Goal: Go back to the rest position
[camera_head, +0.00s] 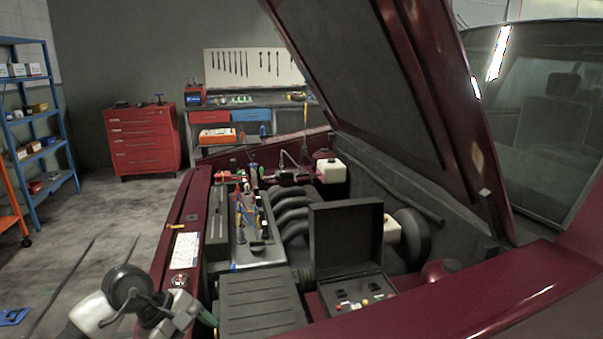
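My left arm comes in at the bottom left, white with a dark round joint. What looks like its gripper (205,318) is at the front left edge of the open engine bay of a dark red car (500,292), beside a ribbed dark cover (258,303). Its fingers are small and partly cut off, so I cannot tell whether they are open or hold anything. My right gripper is not in view.
The raised hood (345,75) slopes over the bay. An open black case (346,238) stands in the bay near engine pipes. A red tool cabinet (143,140), workbench (225,140) and blue shelf (38,130) stand behind. The floor (100,225) left of the car is mostly clear.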

